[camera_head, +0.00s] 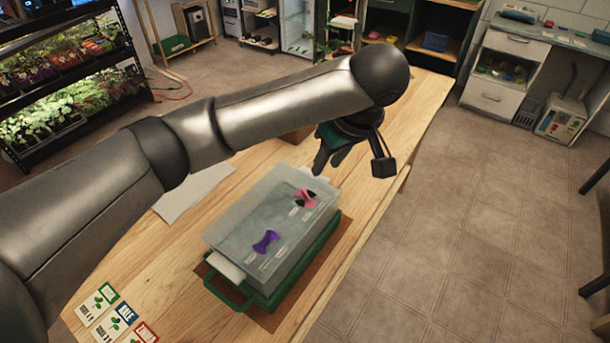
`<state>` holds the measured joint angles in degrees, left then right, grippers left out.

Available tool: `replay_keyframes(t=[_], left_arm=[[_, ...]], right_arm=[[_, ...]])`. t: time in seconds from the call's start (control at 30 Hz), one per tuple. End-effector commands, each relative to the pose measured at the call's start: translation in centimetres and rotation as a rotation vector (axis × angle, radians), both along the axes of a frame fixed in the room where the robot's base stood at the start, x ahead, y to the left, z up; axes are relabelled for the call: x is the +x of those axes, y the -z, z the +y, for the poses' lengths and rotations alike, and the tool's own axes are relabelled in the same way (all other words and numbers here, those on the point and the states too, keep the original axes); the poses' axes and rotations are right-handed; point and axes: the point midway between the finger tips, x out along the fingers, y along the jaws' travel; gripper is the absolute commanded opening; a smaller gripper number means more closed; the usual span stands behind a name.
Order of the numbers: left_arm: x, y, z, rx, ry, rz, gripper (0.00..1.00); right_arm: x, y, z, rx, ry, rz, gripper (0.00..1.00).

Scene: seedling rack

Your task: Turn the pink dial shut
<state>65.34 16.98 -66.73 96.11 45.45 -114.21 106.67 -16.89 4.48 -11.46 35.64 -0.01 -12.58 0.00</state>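The pink dial (307,198) sits on the translucent lid (240,218) of a box, toward its far end. It has a bow-tie shape, and dark patches show beside it. A purple dial (266,242) of similar shape sits nearer on the same lid. The lid rests on a green tray (238,304) with a handle at its near end. My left gripper (331,163) points down just beyond the pink dial, apart from it. My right gripper is not in view.
The wooden table (180,262) carries the box, on a brown mat (328,280). A pale sheet (195,190) lies left of the box. Several seed cards (98,304) lie at the near left. A plant rack (60,90) stands at the back left. Floor lies open to the right.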

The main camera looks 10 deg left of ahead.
Motion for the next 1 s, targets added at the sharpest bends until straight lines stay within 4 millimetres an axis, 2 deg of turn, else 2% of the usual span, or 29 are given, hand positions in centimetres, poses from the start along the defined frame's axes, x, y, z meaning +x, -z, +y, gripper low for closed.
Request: replay_keyframes(t=[0.07,0.17,0.3,0.7,0.83,1.0], left_arm=[[-0.1,-0.4,0.3,0.014,-0.011,-0.005,0.36],[0.0,0.4,0.5,0.016,-0.017,-0.005,0.36],[0.6,2.6,1.1,0.016,-0.019,-0.003,0.36],[3.0,10.3,3.4,0.017,-0.017,-0.004,0.36],[3.5,12.1,3.9,0.016,-0.016,-0.006,0.36],[3.9,13.3,4.3,0.014,-0.015,-0.007,0.36]], right_arm=[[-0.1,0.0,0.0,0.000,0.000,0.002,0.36],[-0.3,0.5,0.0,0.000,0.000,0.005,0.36],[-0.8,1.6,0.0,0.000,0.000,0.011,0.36],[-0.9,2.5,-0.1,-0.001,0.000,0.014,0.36],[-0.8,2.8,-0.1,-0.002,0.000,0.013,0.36],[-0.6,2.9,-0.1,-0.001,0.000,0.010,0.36]])
